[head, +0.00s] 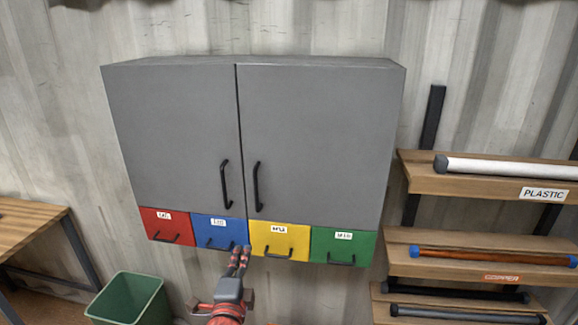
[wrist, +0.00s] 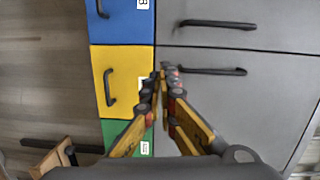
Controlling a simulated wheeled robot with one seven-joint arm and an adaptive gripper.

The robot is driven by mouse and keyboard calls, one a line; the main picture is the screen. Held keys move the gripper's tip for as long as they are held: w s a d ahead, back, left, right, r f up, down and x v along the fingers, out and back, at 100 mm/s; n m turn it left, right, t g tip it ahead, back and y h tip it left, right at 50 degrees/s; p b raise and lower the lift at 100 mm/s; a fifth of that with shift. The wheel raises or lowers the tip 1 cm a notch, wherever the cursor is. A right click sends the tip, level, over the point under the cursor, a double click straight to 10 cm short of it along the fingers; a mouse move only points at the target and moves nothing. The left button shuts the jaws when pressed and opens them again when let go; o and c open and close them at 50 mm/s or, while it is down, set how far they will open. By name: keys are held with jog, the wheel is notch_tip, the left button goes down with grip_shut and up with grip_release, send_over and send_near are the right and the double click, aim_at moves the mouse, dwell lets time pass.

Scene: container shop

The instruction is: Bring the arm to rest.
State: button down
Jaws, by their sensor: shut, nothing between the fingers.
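My gripper (head: 240,260) is in front of the lower middle of the grey wall cabinet (head: 315,135), near the line between the blue drawer (head: 212,229) and the yellow drawer (head: 276,237). Its fingers are shut with nothing between them. In the wrist view my gripper (wrist: 162,80) points towards the cabinet doors (wrist: 245,100), with the yellow drawer (wrist: 125,80) to its left. Whether the fingertips touch the cabinet cannot be told.
A red drawer (head: 165,223) and a green drawer (head: 342,246) flank the others; all look closed. Shelves (head: 475,185) with pipes stand at the right. A green bin (head: 130,300) and a wooden table (head: 28,222) are at the left.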

jog(key=s+a+f+n+g+y, duration=0.5)
jog(key=s+a+f+n+g, duration=0.25)
jog(key=f+n, duration=0.3)
jog(key=s+d+f+n+g, duration=0.1)
jog(key=s+d+n+g, duration=0.3)
jog(key=s+n, duration=0.3)
jog(key=s+d+r+h, duration=0.2)
jog(key=s+d+r, duration=0.2)
jog(key=d, duration=0.9)
jog(key=s+d+r+h, duration=0.2)
jog(key=s+d+r, duration=0.2)
jog(key=d, duration=0.9)
jog(key=s+d+r+h, duration=0.2)
jog(key=s+d+r, duration=0.2)
jog(key=d, duration=0.9)
jog(key=shift+s+r+m, duration=0.4)
jog(key=shift+r+m, duration=0.05)
jog(key=shift+g, duration=0.25)
